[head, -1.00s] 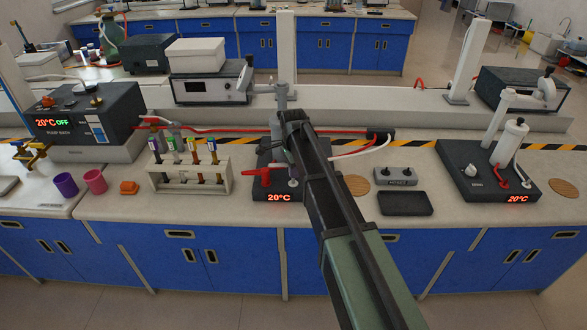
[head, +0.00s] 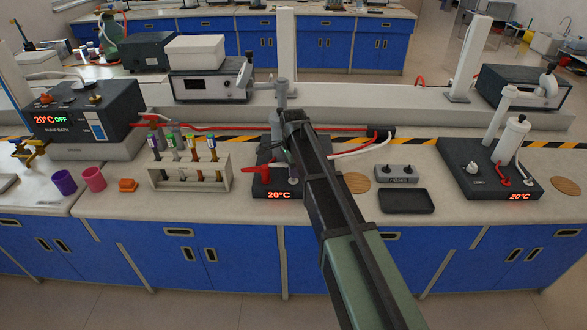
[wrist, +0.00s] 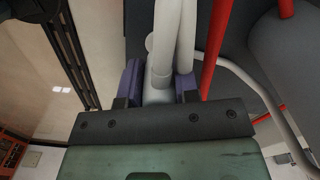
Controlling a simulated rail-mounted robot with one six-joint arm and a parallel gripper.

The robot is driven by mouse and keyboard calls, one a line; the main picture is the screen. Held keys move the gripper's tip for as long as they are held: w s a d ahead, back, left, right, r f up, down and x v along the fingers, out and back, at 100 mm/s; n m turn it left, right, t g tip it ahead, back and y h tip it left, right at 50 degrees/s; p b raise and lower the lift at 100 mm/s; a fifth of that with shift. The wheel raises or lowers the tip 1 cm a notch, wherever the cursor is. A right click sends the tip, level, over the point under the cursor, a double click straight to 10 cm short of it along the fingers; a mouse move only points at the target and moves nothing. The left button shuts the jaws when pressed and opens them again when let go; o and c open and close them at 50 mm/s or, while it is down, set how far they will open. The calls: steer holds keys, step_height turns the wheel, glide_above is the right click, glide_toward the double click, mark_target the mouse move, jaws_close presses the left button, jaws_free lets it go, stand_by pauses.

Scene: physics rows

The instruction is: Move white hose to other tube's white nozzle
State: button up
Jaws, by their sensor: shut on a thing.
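In the wrist view my gripper (wrist: 157,88) is shut, its two purple fingers on either side of the lower end of a white hose (wrist: 188,35). A thicker pale tube beside the hose hides part of the grip. In the head view my arm covers the gripper and much of the middle station (head: 262,190), a dark base with a red 20°C display, a grey upright tube (head: 281,95) and a red fitting (head: 262,166). The middle station's white nozzle cannot be made out clearly.
A test-tube rack (head: 190,180) stands left of the middle station. A grey control box (head: 397,174) and a dark tray (head: 406,201) lie to its right. A pump bath (head: 85,115) stands at the left.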

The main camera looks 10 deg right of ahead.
steer(key=shift+f+b, duration=1.05)
steer(key=shift+f, duration=0.05)
stand_by(0.7)
steer(key=o, duration=1)
steer(key=shift+o, duration=0.5)
steer(key=o, duration=0.3)
steer(key=shift+r, duration=0.15)
step_height(320, 180, up, 7)
steer(key=p, duration=0.7)
